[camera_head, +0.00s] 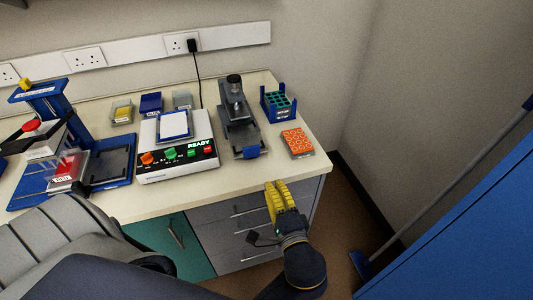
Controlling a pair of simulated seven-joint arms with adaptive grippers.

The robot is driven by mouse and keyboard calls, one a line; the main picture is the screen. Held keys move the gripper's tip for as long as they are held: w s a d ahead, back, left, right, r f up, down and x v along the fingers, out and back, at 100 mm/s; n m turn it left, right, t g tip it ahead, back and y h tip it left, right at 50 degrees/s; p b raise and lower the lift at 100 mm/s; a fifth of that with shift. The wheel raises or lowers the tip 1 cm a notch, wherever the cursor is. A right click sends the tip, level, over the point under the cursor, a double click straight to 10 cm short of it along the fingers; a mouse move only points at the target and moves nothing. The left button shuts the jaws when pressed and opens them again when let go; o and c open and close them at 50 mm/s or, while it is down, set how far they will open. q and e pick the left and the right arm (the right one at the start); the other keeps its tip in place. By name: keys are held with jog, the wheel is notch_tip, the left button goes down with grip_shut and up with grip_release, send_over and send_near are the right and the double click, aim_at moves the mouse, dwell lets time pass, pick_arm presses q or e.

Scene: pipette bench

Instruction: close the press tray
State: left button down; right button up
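A grey press-like device (236,103) with a black knob on top stands at the right of the bench. A flat grey tray-like part (243,137) with a blue front tab (251,153) extends from its base towards the bench's front edge. I cannot tell how far that part is drawn out. My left gripper (273,188) has yellow ribbed fingers lying close together, with no clear gap and nothing visible between them. It is in front of the bench, by the drawers, below and right of the blue tab and apart from it. My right gripper is not in view.
A white READY device (178,164) with coloured buttons stands left of the press. An orange well block (297,142) and blue tube rack (278,103) stand right. A blue frame (115,165) with a red-handled part is far left. A grey ribbed object (55,235) fills the lower left.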

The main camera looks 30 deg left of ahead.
pick_arm(q)
send_near(248, 135)
jog(key=r, duration=0.1)
jog(key=s+d+r, duration=0.1)
jog(key=shift+d+r+n, duration=0.25)
jog(key=shift+r+n, duration=0.1)
jog(key=shift+n, duration=0.05)
dwell(0.4)
jog(key=x, duration=1.1)
jog(key=shift+w+a, duration=0.15)
jog(key=shift+a, duration=0.25)
